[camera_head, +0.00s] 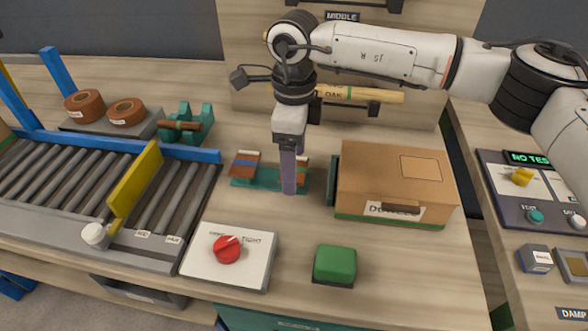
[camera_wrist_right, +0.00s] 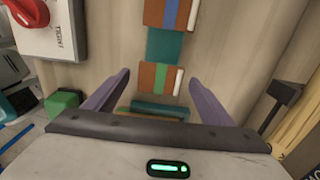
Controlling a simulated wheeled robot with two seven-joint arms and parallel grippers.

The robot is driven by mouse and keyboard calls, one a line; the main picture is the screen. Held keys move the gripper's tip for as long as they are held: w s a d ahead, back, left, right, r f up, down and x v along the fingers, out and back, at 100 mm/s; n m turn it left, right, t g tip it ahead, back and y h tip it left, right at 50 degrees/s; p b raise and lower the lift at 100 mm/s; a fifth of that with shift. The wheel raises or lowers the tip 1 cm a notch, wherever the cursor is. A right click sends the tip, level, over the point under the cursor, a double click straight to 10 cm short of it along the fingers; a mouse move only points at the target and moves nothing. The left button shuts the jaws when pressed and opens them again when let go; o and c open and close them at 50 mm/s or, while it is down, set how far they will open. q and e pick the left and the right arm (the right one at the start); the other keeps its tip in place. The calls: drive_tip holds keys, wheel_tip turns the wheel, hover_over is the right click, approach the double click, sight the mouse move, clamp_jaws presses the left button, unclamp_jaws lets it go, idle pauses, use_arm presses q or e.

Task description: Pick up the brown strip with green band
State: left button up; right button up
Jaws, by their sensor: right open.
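The brown strip with green band (camera_wrist_right: 148,79) lies across a teal holder (camera_wrist_right: 165,46) in the right wrist view. It also has a white stripe. In the head view the strip is mostly hidden behind my right gripper (camera_head: 289,185), with a bit of it showing at the right. In the wrist view my right gripper (camera_wrist_right: 158,78) is open and empty, with one purple finger on each side of the strip. I cannot tell the exact height of the fingers above it. My left gripper is not in view.
A second brown strip with a blue band (camera_head: 245,164) lies on the holder's left end. A cardboard box (camera_head: 390,175) stands close on the right. A red-knob panel (camera_head: 228,250) and a green button (camera_head: 334,264) are in front. A roller conveyor (camera_head: 60,185) is at left.

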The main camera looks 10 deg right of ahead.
drive_tip(key=c, duration=1.1)
drive_tip(key=shift+c, duration=0.2)
drive_tip(key=shift+r+p, duration=0.3)
drive_tip(key=shift+r, duration=0.3)
wheel_tip(320, 180, up, 9)
drive_tip(key=shift+r+b, duration=0.15)
drive_tip(key=shift+b, duration=0.3)
